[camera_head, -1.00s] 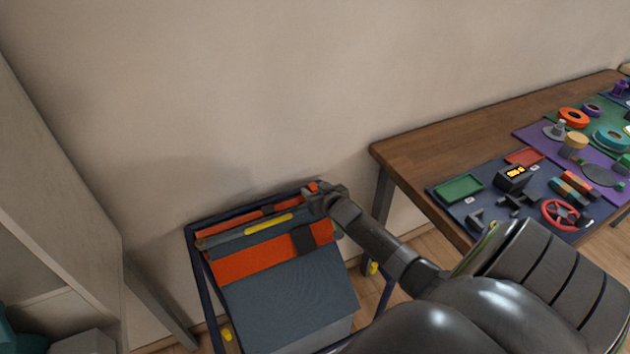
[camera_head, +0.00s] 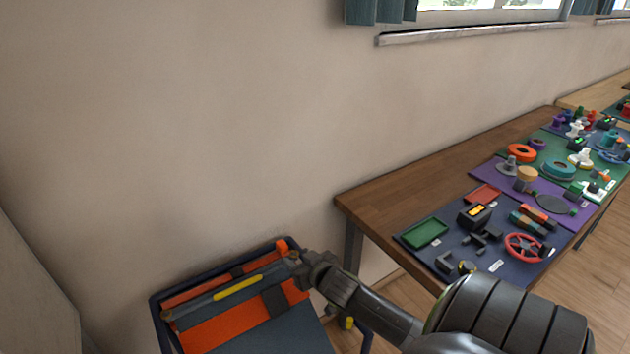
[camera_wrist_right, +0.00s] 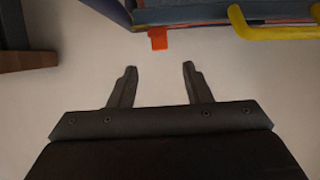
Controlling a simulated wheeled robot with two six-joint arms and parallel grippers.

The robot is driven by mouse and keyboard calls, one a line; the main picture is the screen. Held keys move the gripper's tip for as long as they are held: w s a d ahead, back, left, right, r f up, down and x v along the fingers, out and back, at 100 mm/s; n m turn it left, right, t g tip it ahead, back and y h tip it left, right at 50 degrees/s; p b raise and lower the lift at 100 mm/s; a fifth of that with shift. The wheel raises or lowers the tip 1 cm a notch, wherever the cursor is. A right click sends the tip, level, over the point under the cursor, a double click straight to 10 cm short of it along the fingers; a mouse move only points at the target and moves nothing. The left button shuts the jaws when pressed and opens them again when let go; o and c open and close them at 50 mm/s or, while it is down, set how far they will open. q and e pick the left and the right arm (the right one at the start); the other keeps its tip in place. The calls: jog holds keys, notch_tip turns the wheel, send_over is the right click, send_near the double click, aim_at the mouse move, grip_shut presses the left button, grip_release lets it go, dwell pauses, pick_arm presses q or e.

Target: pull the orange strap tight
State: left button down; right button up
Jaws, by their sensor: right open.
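The orange strap shows as a short orange tab (camera_head: 282,246) at the back right corner of a dark-blue-framed crate (camera_head: 157,318). In the right wrist view the orange tab (camera_wrist_right: 158,39) sticks out past a grey-blue edge. My right gripper (camera_head: 296,260) is beside that corner in the head view. In the wrist view its two fingers (camera_wrist_right: 160,67) are spread with nothing between them. The tab appears just beyond the fingertips, apart from them. How the strap runs from the tab is unclear. My left gripper is not in view.
The crate holds a grey-blue box with orange panels (camera_head: 222,325) and a yellow bar (camera_head: 238,288), which looks like a handle in the wrist view (camera_wrist_right: 275,31). A wooden table (camera_head: 400,195) with trays and tools stands to the right. A plain wall (camera_head: 190,130) is behind.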

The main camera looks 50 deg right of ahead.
jog(key=v, duration=0.7)
jog(key=shift+s, duration=0.3)
jog(key=shift+r, duration=0.1)
